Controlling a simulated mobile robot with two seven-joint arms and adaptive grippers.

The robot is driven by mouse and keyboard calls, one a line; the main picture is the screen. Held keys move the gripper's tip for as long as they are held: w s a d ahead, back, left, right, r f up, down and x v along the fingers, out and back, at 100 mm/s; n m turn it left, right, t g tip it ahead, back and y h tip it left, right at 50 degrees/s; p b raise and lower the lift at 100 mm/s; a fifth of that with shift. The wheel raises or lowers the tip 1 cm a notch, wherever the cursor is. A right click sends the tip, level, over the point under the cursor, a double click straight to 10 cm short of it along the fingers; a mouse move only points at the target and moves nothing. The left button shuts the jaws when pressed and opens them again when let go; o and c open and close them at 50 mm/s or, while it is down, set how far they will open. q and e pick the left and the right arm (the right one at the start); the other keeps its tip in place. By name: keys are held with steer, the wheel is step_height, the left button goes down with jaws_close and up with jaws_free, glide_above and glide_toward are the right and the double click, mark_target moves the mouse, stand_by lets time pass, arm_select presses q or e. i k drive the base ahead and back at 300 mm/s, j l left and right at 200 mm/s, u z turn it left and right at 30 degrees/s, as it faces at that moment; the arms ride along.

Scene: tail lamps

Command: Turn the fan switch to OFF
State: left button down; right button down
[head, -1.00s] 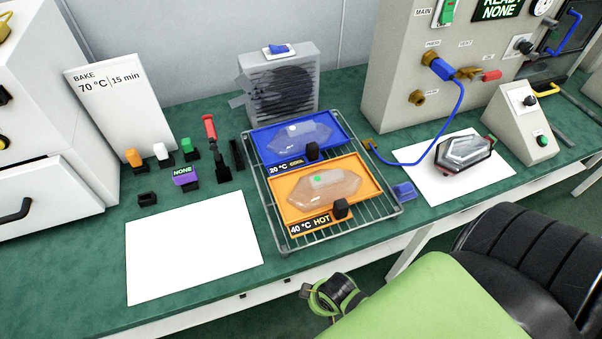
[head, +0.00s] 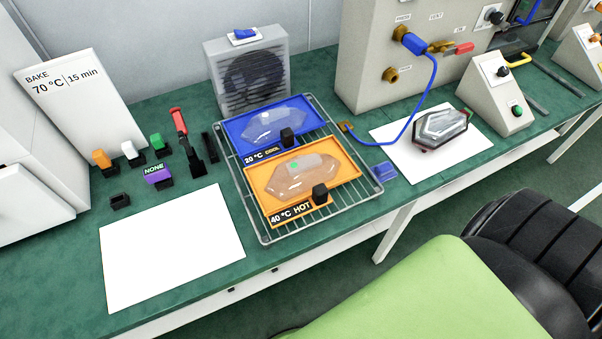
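The fan (head: 250,78) is a grey box with a slatted front and a dark round rotor behind the slats, standing at the back of the green bench. Its switch (head: 244,35) is a blue rocker on a white plate on top of the box. I cannot read any ON or OFF mark on it, nor tell which way the rocker is tipped. Nothing touches the switch. Neither of my grippers shows in the head view.
A wire rack (head: 372,176) with a blue tray (head: 236,132) and an orange tray (head: 345,170) stands in front of the fan. A bake sign (head: 85,105) is left, a grey panel box (head: 365,60) right. A white sheet (head: 170,250) lies front left.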

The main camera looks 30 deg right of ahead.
mark_target(240, 34)
steer(key=i+l+z, duration=0.1)
steer(key=z, duration=0.6)
